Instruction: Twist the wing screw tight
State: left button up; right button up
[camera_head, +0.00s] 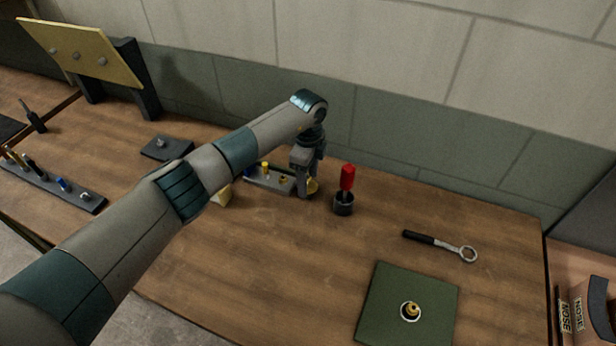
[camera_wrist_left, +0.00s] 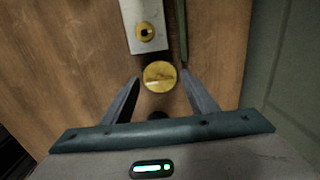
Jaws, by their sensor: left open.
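My left gripper (camera_head: 306,190) points down over the back middle of the table. In the left wrist view its two fingers (camera_wrist_left: 160,77) are apart, one on each side of a round brass piece (camera_wrist_left: 160,76). A thin line crosses the top of this piece, which may be the wing screw; I cannot tell for sure. A grey block with a brass fitting (camera_wrist_left: 147,33) lies just beyond. My right gripper is not in view.
A red-handled tool stands in a dark cup (camera_head: 343,205) right of the gripper. A ring spanner (camera_head: 440,244) and a green mat (camera_head: 380,325) with a brass fitting (camera_head: 410,311) lie at right. A tool rack (camera_head: 55,188) and yellow panel (camera_head: 80,50) are left. The front middle is clear.

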pick_arm(q)
jog(key=shift+c, duration=0.7)
jog(key=c, duration=0.9)
